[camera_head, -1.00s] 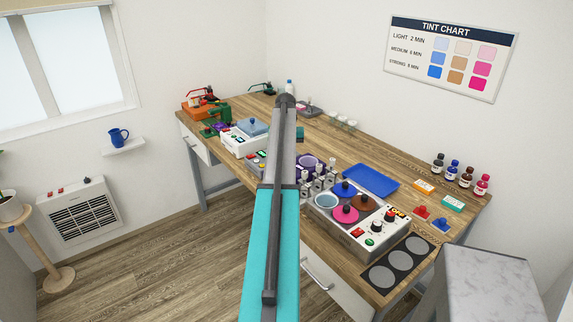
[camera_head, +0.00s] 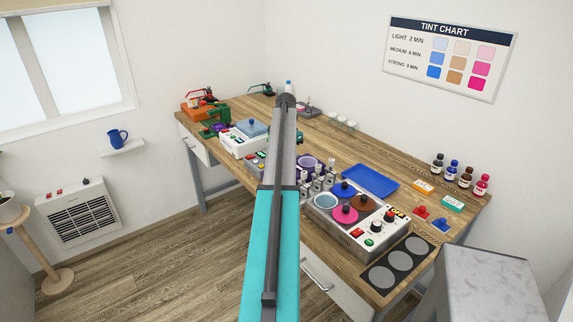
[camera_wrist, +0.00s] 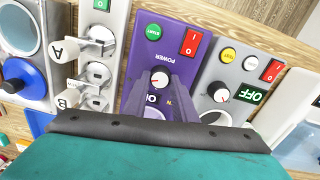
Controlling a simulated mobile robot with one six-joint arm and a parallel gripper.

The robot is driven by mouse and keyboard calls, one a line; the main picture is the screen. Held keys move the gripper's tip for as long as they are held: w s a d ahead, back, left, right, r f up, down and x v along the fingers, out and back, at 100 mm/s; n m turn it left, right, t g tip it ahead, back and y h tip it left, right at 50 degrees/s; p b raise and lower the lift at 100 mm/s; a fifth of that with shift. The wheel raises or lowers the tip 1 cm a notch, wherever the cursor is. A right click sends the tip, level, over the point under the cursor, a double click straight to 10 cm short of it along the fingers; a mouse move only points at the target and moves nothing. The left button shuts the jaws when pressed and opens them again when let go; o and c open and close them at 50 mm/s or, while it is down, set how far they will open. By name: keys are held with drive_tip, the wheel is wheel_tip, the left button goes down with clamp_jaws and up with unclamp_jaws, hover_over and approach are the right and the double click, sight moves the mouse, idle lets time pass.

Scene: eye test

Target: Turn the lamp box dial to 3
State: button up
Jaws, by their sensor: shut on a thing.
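In the wrist view a purple box (camera_wrist: 192,65) carries a dial (camera_wrist: 160,79) with a white face and red pointer mark, under the word POWER. My gripper (camera_wrist: 163,88) is at this dial and shut on it, its fingers hiding part of the knob and scale; I cannot read the setting. A grey box (camera_wrist: 236,68) beside it has its own dial (camera_wrist: 219,91), a yellow TEST button and a display reading OFF. No visible label names the lamp box. In the head view my arm hides the gripper; part of the purple box (camera_head: 320,160) shows.
Metal levers (camera_wrist: 97,42), one marked A, stand close left of the purple box. A green START button (camera_wrist: 153,32) and a red switch (camera_wrist: 190,42) sit near the dial. The unit with colored lids (camera_head: 352,235) and the blue tray (camera_head: 370,180) stand right of my arm.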

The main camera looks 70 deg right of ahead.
drive_tip(key=shift+w+a, duration=0.15)
drive_tip(key=shift+w, duration=0.1)
drive_tip(key=o, duration=1.1)
drive_tip(key=shift+c, duration=0.2)
drive_tip(key=shift+s, duration=0.1)
drive_tip(key=shift+r, duration=0.15)
wheel_tip(320, 180, up, 14)
drive_tip(key=b, duration=0.1)
drive_tip(key=shift+w+f, duration=0.2)
drive_tip(key=shift+f, duration=0.05)
